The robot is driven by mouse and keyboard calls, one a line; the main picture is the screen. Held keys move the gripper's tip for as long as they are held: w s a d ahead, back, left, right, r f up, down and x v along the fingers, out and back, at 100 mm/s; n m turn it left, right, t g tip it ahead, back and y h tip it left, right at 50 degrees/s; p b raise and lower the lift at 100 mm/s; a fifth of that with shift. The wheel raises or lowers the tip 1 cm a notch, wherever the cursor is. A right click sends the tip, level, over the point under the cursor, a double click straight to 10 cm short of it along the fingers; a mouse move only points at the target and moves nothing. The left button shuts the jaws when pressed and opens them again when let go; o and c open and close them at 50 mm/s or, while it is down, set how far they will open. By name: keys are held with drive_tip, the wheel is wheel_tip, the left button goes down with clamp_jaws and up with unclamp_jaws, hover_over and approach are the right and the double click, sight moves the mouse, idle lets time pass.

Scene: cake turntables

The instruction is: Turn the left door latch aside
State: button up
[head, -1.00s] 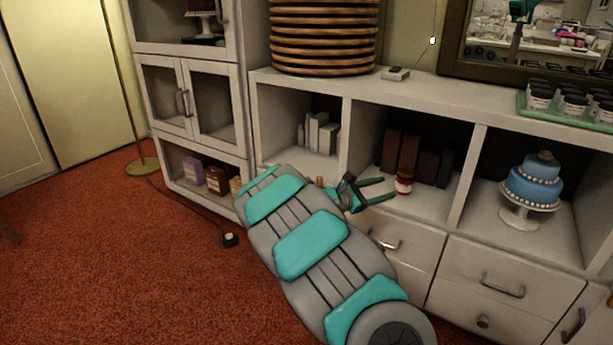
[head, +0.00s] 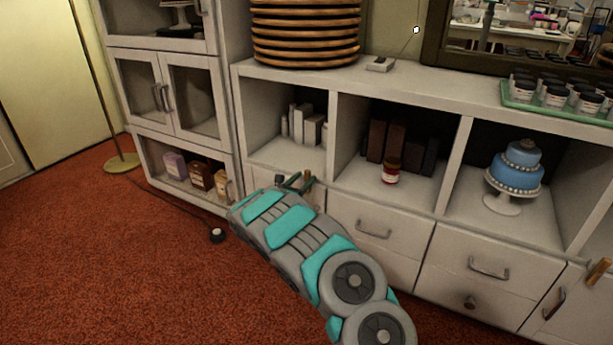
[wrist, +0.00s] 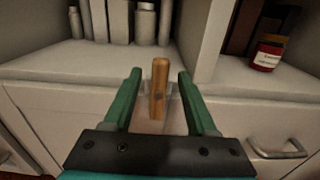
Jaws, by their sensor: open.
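The left door latch is a small upright wooden bar (wrist: 159,92) at the top of a white door front, just below the shelf edge; it also shows in the head view (head: 308,179). My gripper (wrist: 159,76) is open. In the wrist view its green fingers stand one on each side of the latch, with a gap on both sides. In the head view my gripper (head: 294,182) is at the latch, and my arm hides most of that door. A second wooden latch (head: 598,271) is at the far right, tilted.
Above the latch is an open cubby with white bottles and boxes (head: 308,128). A red jar (head: 390,173) and a blue cake (head: 516,167) stand in cubbies to the right. Drawer handles (head: 373,231) stick out beside my arm. The carpet at left is mostly clear.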

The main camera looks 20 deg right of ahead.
drive_tip(key=shift+x, duration=1.3)
clamp_jaws()
